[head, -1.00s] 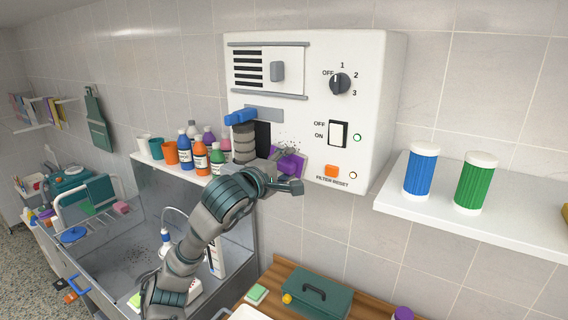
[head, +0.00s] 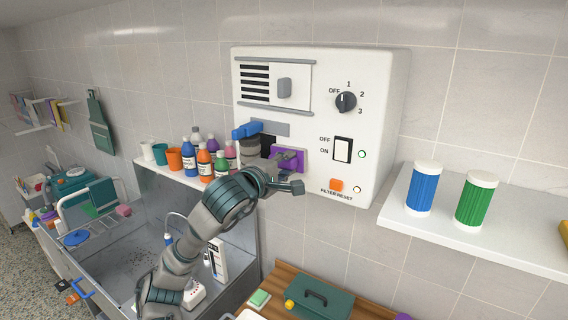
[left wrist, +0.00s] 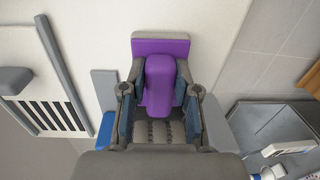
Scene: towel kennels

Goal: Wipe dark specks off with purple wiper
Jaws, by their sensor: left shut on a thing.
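The purple wiper (head: 290,156) is against the front of the white wall unit (head: 308,188), left of the ON/OFF switch. My left gripper (head: 284,166) is shut on its handle. In the left wrist view, the gripper (left wrist: 160,95) has a finger on each side of the purple handle, and the wiper's flat pad (left wrist: 160,45) lies beyond, at or very near the white face. No dark specks show on the unit's face around the wiper; the patch behind the pad is hidden. My right gripper is not in view.
The unit carries a dial (head: 346,102), a rocker switch (head: 342,150) and an orange button (head: 336,184) near the wiper. Bottles (head: 205,163) and cups stand on a shelf at left. A sink (head: 150,240) with dark specks lies below. Two canisters (head: 420,188) stand on the right shelf.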

